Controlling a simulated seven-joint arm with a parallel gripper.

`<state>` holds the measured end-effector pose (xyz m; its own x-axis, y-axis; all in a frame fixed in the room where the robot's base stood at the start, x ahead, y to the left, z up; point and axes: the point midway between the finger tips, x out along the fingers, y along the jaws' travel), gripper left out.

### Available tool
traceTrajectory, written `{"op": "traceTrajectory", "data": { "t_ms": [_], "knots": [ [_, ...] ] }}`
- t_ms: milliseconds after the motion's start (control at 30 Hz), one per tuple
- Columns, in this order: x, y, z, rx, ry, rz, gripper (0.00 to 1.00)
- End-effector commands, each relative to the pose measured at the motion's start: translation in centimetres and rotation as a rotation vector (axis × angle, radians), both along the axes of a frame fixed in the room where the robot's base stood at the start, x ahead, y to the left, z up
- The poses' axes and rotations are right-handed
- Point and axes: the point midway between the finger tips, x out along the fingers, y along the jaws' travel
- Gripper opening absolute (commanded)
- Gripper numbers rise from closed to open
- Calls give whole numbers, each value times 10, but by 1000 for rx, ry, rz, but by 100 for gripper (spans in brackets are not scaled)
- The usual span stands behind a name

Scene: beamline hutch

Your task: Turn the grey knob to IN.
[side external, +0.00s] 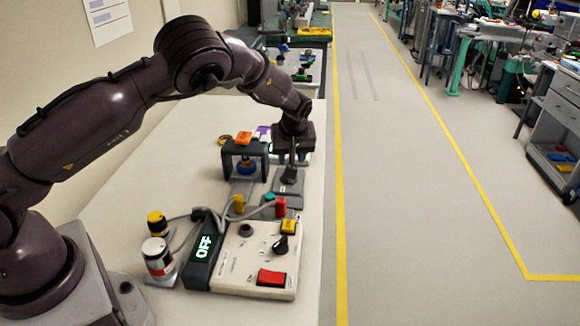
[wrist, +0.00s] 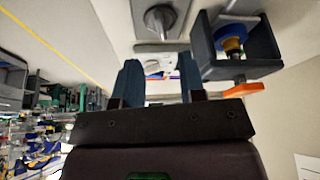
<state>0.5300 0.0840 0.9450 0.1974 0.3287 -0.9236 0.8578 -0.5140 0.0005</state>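The grey knob (wrist: 159,20) shows in the wrist view on a grey plate, near the top edge; its label cannot be read. In the side view the grey plate (side external: 287,186) lies below my gripper, and I cannot make out the knob clearly there. My gripper (wrist: 160,62) points down with its two fingers apart and nothing held between them. In the wrist view the knob lies beyond the fingertips, not between them. In the side view my gripper (side external: 291,168) is close above the plate; I cannot tell whether it touches anything.
A dark bracket (side external: 226,157) with an orange handle (side external: 243,138) and a blue part stands left of my gripper. A white control box (side external: 240,272) with a black knob (side external: 281,246), red switch (side external: 271,277) and display reading OFF (side external: 204,247) is in front. Cables run between them.

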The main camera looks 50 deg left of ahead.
Motion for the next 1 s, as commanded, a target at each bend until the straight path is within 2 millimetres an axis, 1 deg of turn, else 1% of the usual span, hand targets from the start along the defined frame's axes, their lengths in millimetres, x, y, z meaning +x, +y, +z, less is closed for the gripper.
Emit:
{"op": "traceTrajectory", "data": {
  "t_ms": [33, 100, 200, 300, 433, 700, 833, 867, 933, 1000],
  "knots": [
    [-2, -4, 11, -2, -3, 0, 37],
    [-4, -9, 23, -1, -2, -1, 37],
    [-7, -13, 35, 0, 0, -1, 37],
    [-9, -15, 43, -1, 1, 0, 37],
    [-10, -16, 46, 0, 1, 0, 37],
    [-10, -16, 46, 1, 2, -2, 37],
    [-12, -16, 45, 14, 33, -59, 37],
    [-16, -14, 43, 21, 59, -82, 37],
    [-37, -14, 31, 22, 152, -148, 37],
    [-59, -21, 36, -11, 219, -228, 37]
  ]
}}
